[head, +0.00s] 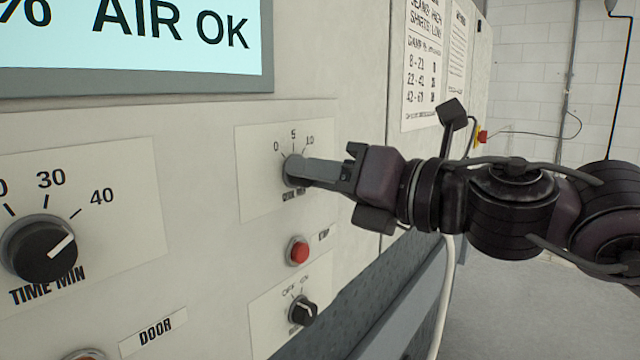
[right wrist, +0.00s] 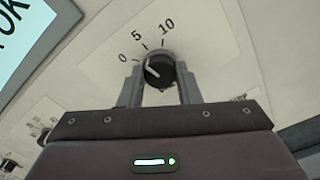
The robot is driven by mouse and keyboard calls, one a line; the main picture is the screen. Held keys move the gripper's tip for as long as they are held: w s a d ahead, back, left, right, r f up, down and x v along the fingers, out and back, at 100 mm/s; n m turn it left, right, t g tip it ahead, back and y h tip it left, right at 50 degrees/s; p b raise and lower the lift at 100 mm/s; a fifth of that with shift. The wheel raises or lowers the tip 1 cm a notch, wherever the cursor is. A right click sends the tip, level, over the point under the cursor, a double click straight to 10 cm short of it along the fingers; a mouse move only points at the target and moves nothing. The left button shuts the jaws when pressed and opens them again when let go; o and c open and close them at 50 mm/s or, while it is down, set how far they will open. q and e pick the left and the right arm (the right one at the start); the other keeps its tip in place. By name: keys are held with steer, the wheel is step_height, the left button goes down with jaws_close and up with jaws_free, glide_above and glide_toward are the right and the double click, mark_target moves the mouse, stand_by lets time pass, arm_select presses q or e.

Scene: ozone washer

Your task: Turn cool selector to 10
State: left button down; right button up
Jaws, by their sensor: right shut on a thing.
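The cool selector is a small dark round knob (right wrist: 160,70) on a pale plate marked 0, 5 and 10. In the right wrist view its white pointer line faces up and left, roughly between 0 and 5; the exact reading is hard to tell. My right gripper (head: 302,171) reaches in from the right and is shut on the knob, with one finger on each side of it in the right wrist view (right wrist: 159,88). In the head view the fingers hide most of the knob and part of its label. My left gripper is not in view.
A red button (head: 298,251) and an off/on knob (head: 302,311) sit below the selector. A large time knob (head: 40,249) is at the left, and a lit screen (head: 130,45) reading AIR OK is above. A grey ledge (head: 400,300) juts out below right.

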steer(key=m, duration=1)
steer(key=shift+m, duration=0.4)
steer(key=shift+m+p, duration=0.3)
steer(key=o, duration=1)
